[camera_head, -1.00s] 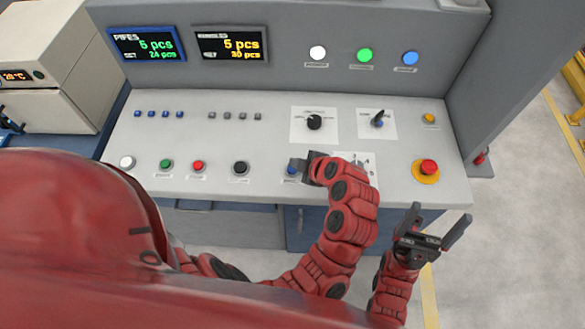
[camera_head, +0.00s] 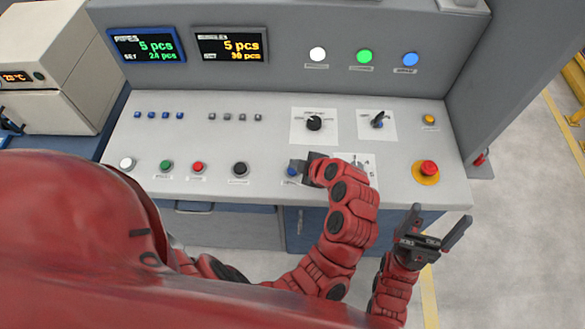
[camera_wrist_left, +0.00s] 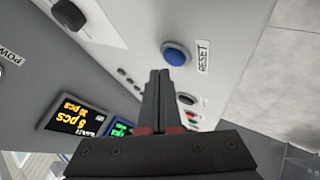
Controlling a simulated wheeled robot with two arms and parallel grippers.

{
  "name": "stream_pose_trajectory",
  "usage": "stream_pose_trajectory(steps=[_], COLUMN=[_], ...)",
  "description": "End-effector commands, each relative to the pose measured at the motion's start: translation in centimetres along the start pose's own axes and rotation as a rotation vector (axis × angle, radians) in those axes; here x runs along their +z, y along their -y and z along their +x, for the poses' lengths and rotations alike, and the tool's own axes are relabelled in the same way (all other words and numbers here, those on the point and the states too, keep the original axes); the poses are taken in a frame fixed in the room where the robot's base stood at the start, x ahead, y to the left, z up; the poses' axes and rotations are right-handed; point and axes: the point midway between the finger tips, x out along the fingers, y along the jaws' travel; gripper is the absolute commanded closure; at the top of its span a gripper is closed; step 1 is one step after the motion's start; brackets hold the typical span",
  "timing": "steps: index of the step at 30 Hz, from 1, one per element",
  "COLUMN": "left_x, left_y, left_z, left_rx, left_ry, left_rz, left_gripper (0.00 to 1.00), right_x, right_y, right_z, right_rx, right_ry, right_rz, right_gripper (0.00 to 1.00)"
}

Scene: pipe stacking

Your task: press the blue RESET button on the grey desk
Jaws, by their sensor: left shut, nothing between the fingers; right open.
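The blue RESET button (camera_head: 292,171) sits near the front edge of the grey desk (camera_head: 268,133), right of the black button. It also shows in the left wrist view, a blue round button (camera_wrist_left: 175,54) beside its RESET label (camera_wrist_left: 204,56). My left gripper (camera_head: 298,167) is shut and empty, its tips close over the button in the head view. In the left wrist view the shut fingertips (camera_wrist_left: 159,74) are just short of the button in the picture; I cannot tell whether they touch. My right gripper (camera_head: 436,230) is open and empty, in front of the desk.
White (camera_head: 127,163), green (camera_head: 166,165), red (camera_head: 198,167) and black (camera_head: 240,168) buttons line the front left. A red emergency button (camera_head: 428,168) on a yellow base is at the right. Two rotary switches (camera_head: 314,123) (camera_head: 378,121) stand behind my left gripper. Two displays are on the back panel.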

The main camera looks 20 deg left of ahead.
Motion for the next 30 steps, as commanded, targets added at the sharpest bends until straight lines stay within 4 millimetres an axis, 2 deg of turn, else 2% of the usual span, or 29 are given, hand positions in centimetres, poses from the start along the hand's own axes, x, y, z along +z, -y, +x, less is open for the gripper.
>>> stream_pose_trajectory(steps=[20, 30], left_x=[0.0, 0.5], left_y=[0.0, 0.5], left_z=[0.0, 0.6], left_rx=[0.000, 0.000], left_ry=[0.000, 0.000], left_rz=[0.000, 0.000], left_gripper=[1.00, 1.00], right_x=[0.0, 0.2], right_y=[0.0, 0.1], right_z=[0.0, -1.4], right_rx=[0.000, 0.000], right_ry=[0.000, 0.000], right_rz=[0.000, 0.000], right_gripper=[0.11, 0.11])
